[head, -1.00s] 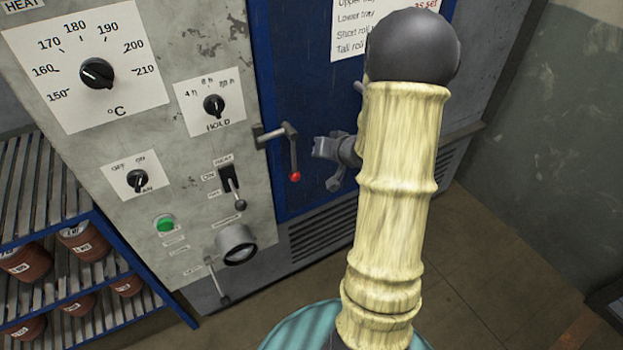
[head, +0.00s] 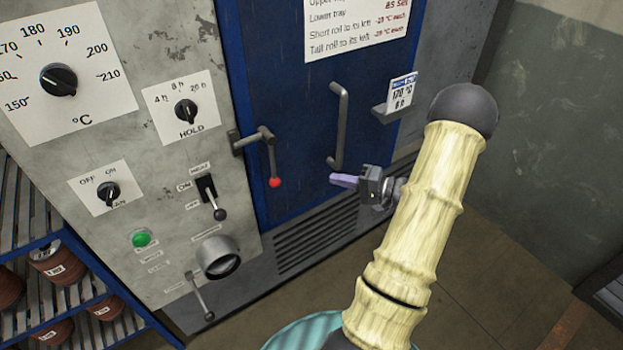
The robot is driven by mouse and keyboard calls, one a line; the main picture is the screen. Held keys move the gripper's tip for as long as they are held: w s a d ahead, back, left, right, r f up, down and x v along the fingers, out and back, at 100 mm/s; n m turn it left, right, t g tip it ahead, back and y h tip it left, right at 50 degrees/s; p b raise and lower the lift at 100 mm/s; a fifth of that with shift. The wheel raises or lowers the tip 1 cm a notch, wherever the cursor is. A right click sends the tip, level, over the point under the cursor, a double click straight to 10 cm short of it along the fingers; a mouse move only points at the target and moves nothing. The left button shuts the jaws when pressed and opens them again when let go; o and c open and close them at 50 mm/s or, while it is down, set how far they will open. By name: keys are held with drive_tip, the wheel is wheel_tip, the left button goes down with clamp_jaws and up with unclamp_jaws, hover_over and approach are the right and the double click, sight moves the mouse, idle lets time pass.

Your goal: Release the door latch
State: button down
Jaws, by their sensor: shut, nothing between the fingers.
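The door latch is a grey lever (head: 269,158) with a red ball at its lower end, mounted at the left edge of the blue oven door (head: 290,90). The lever hangs downward. My gripper (head: 335,180) is shut and empty, with its purple fingertips pointing left toward the red ball. It is apart from the lever, a short way to its right, near the lower end of the vertical door handle (head: 343,125). My cream-sleeved arm covers the lower right part of the door.
The control panel (head: 130,130) with dials, switches and a green button stands left of the door. A card holder (head: 395,105) projects from the door's right side. A blue rack (head: 70,310) with brown rolls stands at lower left. Open floor lies to the right.

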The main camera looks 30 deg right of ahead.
drive_tip(key=s+a+p+x, duration=0.1)
drive_tip(key=a+x, duration=0.1)
drive_tip(key=x, duration=1)
drive_tip(key=shift+a+f, duration=0.35)
drive_tip(key=shift+a, duration=0.05)
